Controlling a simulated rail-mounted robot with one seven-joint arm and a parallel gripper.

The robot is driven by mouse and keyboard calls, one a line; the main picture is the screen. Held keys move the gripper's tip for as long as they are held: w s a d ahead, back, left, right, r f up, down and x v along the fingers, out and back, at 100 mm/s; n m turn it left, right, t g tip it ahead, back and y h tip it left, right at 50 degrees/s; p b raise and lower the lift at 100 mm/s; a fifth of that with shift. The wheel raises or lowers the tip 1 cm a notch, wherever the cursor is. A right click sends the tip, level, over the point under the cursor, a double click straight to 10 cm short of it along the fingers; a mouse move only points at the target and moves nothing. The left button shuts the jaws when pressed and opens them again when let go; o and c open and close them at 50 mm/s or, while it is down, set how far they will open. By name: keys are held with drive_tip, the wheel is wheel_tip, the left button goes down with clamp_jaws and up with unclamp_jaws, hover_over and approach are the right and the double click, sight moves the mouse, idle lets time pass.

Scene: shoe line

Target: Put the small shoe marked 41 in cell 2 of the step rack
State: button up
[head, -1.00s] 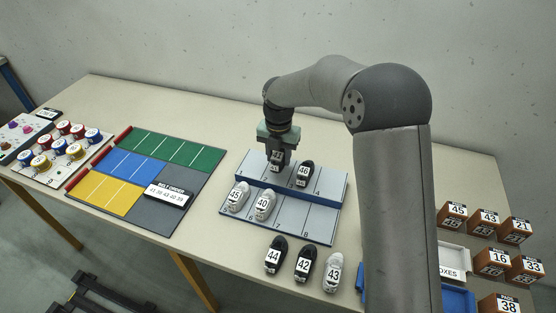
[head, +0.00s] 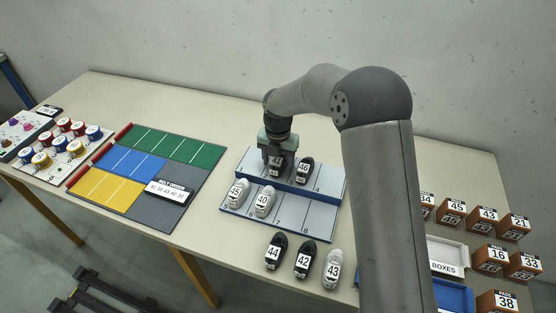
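My gripper (head: 275,163) points down over the raised back row of the step rack (head: 326,183). It is shut on a dark small shoe (head: 275,170) whose white label is too small to read surely. The shoe is low at the second place from the left, just left of the shoe marked 46 (head: 305,168). I cannot tell whether its sole touches the rack. The cell number beneath it is hidden. The leftmost back cell looks empty.
White shoes 45 (head: 237,192) and 40 (head: 264,201) stand in the front row; its right cells are free. Shoes 44 (head: 274,254), 42 (head: 303,260) and 43 (head: 332,268) stand before the rack. A coloured mat (head: 160,168) lies left; brown boxes (head: 490,258) stand right.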

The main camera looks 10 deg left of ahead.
wheel_tip(320, 180, up, 12)
drive_tip(key=f+b, duration=0.1)
drive_tip(key=s+d+r+m, duration=0.4)
drive_tip(key=s+d+m, duration=0.1)
drive_tip(key=d+m, duration=0.2)
drive_tip(key=s+d+f+m, duration=0.1)
drive_tip(key=s+d+m, duration=0.7)
drive_tip(key=s+m, duration=0.5)
drive_tip(key=s+d+f+m, duration=0.2)
drive_tip(key=s+d+m, duration=0.7)
drive_tip(key=s+m, duration=0.4)
drive_tip(key=shift+m+t, duration=0.3)
drive_tip(key=shift+m, duration=0.1)
